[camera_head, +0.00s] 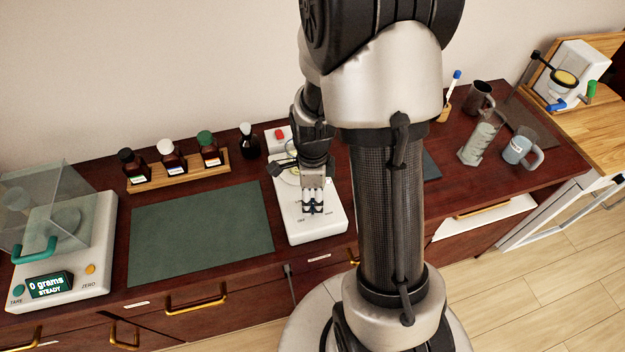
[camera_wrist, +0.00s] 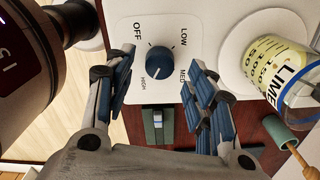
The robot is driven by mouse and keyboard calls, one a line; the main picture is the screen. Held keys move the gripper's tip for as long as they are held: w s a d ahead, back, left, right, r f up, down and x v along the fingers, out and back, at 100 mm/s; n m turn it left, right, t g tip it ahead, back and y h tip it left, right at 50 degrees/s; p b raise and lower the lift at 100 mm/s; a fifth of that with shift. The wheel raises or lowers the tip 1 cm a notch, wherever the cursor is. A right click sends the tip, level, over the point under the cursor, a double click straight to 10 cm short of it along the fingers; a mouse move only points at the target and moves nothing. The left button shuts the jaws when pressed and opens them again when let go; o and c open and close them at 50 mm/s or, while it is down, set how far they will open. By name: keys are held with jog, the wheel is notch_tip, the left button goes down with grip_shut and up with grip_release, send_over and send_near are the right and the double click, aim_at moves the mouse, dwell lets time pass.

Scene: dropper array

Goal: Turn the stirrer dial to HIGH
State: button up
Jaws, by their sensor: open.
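The white stirrer (camera_head: 322,234) stands on the bench right of the green mat, and its panel (camera_wrist: 222,22) fills the middle of the wrist view. The round blue dial (camera_wrist: 160,58) sits on the panel among the labels OFF, LOW, MED and HIGH. In the head view the dial is hidden behind my gripper (camera_head: 313,208), which points down over the stirrer's front. In the wrist view my gripper (camera_wrist: 157,92) is open, with one blue-padded finger to each side below the dial, apart from it.
A beaker labelled LIME (camera_wrist: 287,75) stands on the stirrer's round plate, close to the right finger. A bottle rack (camera_head: 180,178), the green mat (camera_head: 200,235) and a balance (camera_head: 60,250) lie to the left. Mugs and a cylinder (camera_head: 480,140) stand to the right.

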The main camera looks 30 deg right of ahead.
aim_at(312, 203)
notch_tip(312, 203, up, 10)
jog(key=shift+f, duration=0.2)
jog(key=shift+a, duration=0.1)
dwell(0.4)
jog(key=s+a+r+n+t+b, duration=0.2)
jog(key=s+a+r+n, duration=0.3)
jog(key=n, duration=0.7)
jog(key=s+a+r+n+t+b, duration=0.2)
jog(key=s+a+r+n, duration=0.3)
jog(key=s+n, duration=0.3)
jog(key=n+b, duration=0.1)
jog(key=n, duration=0.3)
jog(key=shift+s+a+t, duration=0.25)
jog(key=shift+t, duration=0.05)
